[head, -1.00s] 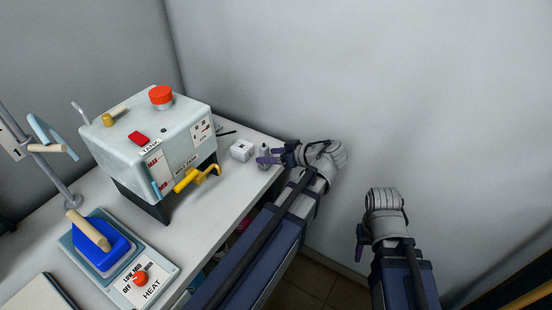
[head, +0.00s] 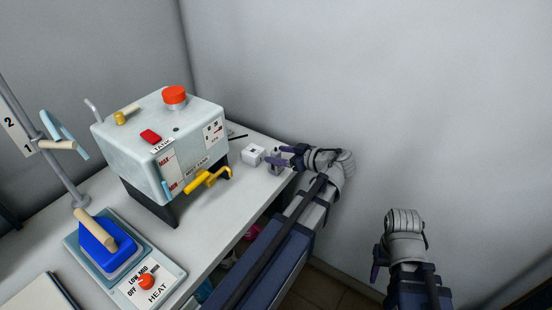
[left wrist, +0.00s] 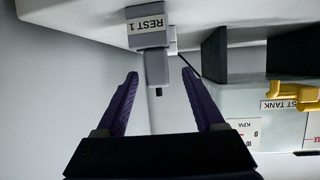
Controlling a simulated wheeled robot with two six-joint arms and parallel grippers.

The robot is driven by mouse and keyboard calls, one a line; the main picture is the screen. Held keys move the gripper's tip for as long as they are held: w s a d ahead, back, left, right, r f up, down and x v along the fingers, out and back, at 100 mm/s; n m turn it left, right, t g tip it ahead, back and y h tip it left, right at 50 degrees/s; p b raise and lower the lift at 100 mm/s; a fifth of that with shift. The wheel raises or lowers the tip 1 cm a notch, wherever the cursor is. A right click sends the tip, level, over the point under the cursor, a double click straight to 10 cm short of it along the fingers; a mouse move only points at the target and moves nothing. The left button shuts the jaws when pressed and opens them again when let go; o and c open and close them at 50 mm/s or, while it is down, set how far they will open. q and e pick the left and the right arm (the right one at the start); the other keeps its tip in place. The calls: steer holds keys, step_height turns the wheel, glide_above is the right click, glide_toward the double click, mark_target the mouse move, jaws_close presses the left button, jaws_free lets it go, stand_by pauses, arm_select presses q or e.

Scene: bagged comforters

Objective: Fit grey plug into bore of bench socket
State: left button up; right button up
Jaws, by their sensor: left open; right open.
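A grey plug (left wrist: 156,68) with a small dark tip stands in a grey holder labelled REST 1 (left wrist: 150,28); the left wrist view shows them upside down. My left gripper (left wrist: 160,76) is open, its purple fingers apart on either side of the plug with gaps to both. In the head view my left gripper (head: 284,160) is at the bench's far right corner and partly covers the plug and holder. A small white block (head: 253,155) with a dark spot stands just left of it, and looks like the bench socket. My right gripper (head: 378,260) is open and empty, off the bench.
A pale test tank (head: 165,135) with a red knob and a yellow handle stands left of the white block. The wall (head: 400,100) is close behind my left gripper.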

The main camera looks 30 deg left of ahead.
mark_target(271, 155)
arm_select(q)
steer(key=b+x, duration=0.1)
steer(key=x, duration=0.1)
steer(key=b+x, duration=0.1)
steer(key=x, duration=0.1)
steer(key=shift+w+f, duration=0.15)
steer(key=shift+f, duration=0.2)
steer(key=shift+w+a+f, duration=0.1)
steer(key=shift+a, duration=0.35)
steer(key=shift+c, duration=0.2)
jaws_close()
